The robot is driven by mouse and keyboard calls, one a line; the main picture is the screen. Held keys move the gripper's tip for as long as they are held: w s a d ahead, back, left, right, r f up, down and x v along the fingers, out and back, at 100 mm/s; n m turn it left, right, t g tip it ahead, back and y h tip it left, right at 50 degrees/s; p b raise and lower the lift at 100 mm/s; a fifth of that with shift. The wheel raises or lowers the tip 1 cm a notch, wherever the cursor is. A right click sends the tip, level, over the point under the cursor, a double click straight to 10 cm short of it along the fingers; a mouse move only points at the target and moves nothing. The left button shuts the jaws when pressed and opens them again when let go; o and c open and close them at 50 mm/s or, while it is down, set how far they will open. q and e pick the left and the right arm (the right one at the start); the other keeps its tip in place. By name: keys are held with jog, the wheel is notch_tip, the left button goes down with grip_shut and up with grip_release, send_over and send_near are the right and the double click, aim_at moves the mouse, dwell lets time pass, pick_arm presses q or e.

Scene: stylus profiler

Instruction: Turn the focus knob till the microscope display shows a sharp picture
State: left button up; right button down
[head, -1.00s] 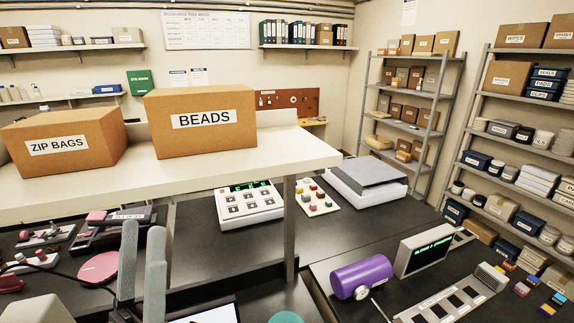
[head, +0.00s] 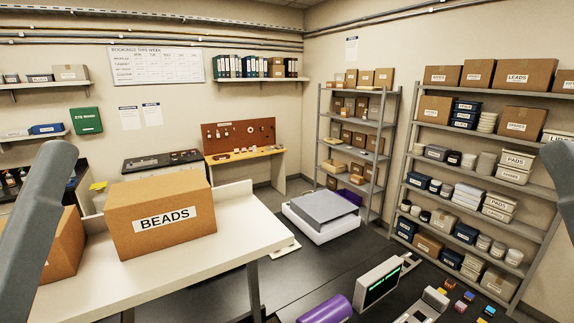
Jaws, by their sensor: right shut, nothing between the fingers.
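I cannot make out a microscope, a focus knob or a sharp or blurred picture in the head view. A small display box (head: 381,284) with green lettering on a dark screen stands at the bottom, right of centre. It is angled, and its text is too small to read. My right gripper shows poorly; it is shut and empty, and touches none of the instruments in view. Grey parts of my arms stand at the left and right edges. My left gripper's fingers are not in view.
A carton marked BEADS (head: 160,219) stands on a raised white shelf (head: 222,232). A purple cylinder (head: 325,309) lies on the dark bench left of the display. A white and grey machine (head: 322,215) sits behind. Loaded racks (head: 480,175) line the right wall.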

pick_arm(q)
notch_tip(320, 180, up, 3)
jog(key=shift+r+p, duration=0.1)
jog(key=shift+p, duration=0.35)
pick_arm(e)
notch_tip(320, 180, up, 3)
jog(key=shift+r, duration=0.1)
dwell(0.8)
